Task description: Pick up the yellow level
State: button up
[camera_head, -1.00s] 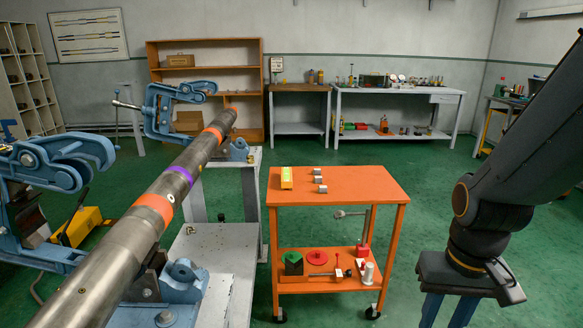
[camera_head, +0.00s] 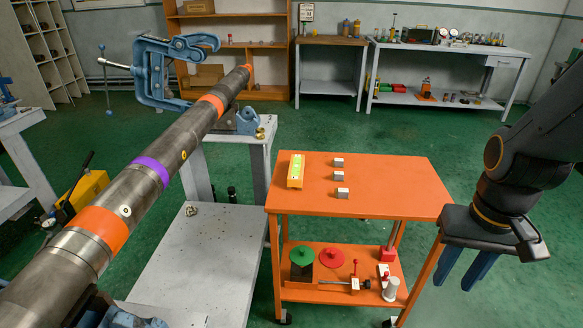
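The yellow level (camera_head: 296,170) lies on the top shelf of the orange cart (camera_head: 400,190), near its left edge. It is a small yellow block with a pale green-white top face. My gripper (camera_head: 466,268) hangs at the right, with two blue fingers pointing down beside the cart's right edge. The fingers are apart with a gap between them and nothing visible in it. The gripper is well to the right of the level and does not touch it.
Several small grey metal blocks (camera_head: 342,193) stand right of the level. A long steel pipe (camera_head: 165,165) with orange and purple bands rests in blue vises (camera_head: 160,70) at the left. The cart's lower shelf holds green and red parts. Green floor is open behind the cart.

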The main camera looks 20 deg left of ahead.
aim_at(296, 166)
jog(key=u, duration=0.95)
jog(key=i, duration=1)
